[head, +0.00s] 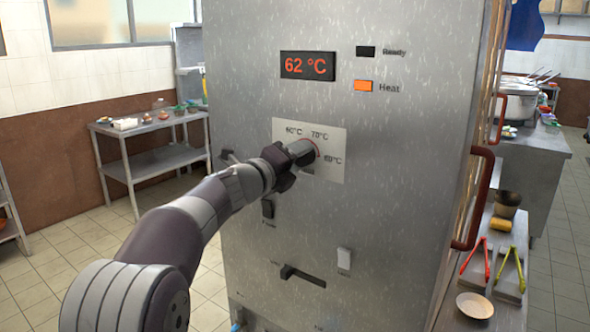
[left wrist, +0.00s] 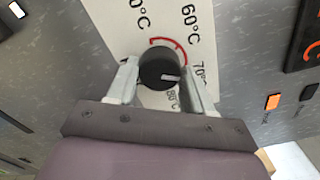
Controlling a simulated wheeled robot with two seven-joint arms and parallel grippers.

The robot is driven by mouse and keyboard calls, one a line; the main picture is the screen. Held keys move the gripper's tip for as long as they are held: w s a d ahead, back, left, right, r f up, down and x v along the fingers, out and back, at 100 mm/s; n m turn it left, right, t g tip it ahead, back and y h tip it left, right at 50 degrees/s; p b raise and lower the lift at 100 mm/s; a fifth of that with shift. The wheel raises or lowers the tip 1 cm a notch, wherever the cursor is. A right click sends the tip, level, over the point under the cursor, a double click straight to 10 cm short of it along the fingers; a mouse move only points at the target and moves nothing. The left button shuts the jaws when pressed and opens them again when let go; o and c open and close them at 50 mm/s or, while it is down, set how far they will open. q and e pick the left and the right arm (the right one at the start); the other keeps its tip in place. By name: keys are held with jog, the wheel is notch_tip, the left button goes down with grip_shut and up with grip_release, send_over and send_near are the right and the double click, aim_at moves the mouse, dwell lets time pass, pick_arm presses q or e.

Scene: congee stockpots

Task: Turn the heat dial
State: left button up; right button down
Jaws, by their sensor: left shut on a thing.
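The heat dial (left wrist: 158,66) is a round black knob with a short white mark, on a pale scale plate (head: 335,140) with temperature labels and a red arc. My left gripper (head: 302,153) reaches the steel cabinet front at the dial. Its two fingers in the left wrist view (left wrist: 162,80) are shut on the dial, one on each side. In the head view the gripper mostly hides the dial. My right gripper is out of view.
The cabinet (head: 400,210) shows a display (head: 307,66) reading 62 °C, a lit orange Heat lamp (head: 363,86) and a dark Ready lamp (head: 366,51). Switches and a lever (head: 303,277) sit below the dial. A red-brown handle (head: 474,197) juts out at right, near tongs (head: 510,268).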

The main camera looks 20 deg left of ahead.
pick_arm(q)
jog(key=m+b, duration=0.1)
jog(key=m, duration=0.1)
jog(key=m+b, duration=0.1)
jog(key=m, duration=0.1)
jog(key=m+b, duration=0.1)
jog(key=m, duration=0.1)
jog(key=shift+f+m+b, duration=0.25)
jog(key=shift+m+b, duration=0.05)
jog(key=shift+b, duration=0.1)
jog(key=m+b, duration=0.2)
jog(key=m, duration=0.3)
jog(key=shift+d+b, duration=0.1)
jog(key=shift+b, duration=0.25)
jog(key=shift+m, duration=0.4)
jog(key=o, duration=1)
jog(key=shift+r, duration=0.1)
jog(key=shift+o, duration=0.2)
jog(key=shift+s+r, duration=0.1)
jog(key=shift+s+a, duration=0.2)
jog(key=shift+s, duration=0.15)
jog(key=b+v, duration=0.2)
jog(key=v, duration=0.9)
jog(key=shift+s, duration=0.4)
